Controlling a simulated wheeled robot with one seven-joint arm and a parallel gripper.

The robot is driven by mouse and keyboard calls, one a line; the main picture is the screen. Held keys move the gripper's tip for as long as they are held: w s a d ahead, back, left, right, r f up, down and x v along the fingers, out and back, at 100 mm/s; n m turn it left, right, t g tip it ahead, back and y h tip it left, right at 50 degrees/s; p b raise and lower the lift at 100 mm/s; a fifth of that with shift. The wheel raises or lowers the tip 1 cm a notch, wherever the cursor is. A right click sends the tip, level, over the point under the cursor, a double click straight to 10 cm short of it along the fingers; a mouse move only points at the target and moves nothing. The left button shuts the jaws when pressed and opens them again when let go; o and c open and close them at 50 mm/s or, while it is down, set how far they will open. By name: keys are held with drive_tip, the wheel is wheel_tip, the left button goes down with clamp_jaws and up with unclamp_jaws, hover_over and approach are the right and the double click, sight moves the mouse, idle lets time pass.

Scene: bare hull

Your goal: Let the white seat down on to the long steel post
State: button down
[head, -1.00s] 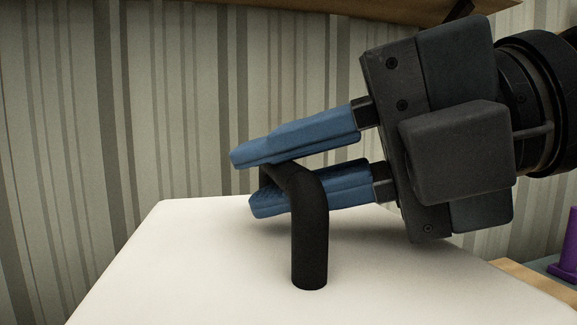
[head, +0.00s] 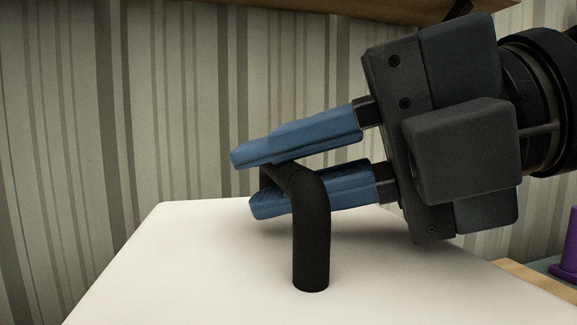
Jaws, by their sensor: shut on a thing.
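The white seat (head: 190,270) fills the lower part of the head view, its broad flat top facing up. A black bent handle (head: 311,235) rises from its top. My gripper (head: 255,180) comes in from the right, tilted, with its two blue fingers shut on the upper bar of the handle, one finger above and one below. The long steel post is not in view; the seat may hide it.
A corrugated grey wall (head: 90,90) stands behind. A wooden piece (head: 330,10) crosses the top edge. At the lower right are a wooden edge (head: 535,278) and a purple object (head: 565,245).

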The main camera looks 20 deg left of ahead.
drive_tip(key=shift+s+d, duration=0.15)
drive_tip(key=shift+s, duration=0.05)
drive_tip(key=c, duration=0.9)
unclamp_jaws()
drive_tip(key=shift+b+v, duration=0.6)
drive_tip(key=shift+v, duration=3.3)
drive_tip(key=shift+r, duration=0.1)
wheel_tip(320, 180, up, 9)
drive_tip(key=p, duration=0.9)
drive_tip(key=shift+r, duration=0.1)
drive_tip(key=shift+r+p, duration=0.35)
drive_tip(key=shift+p, duration=0.2)
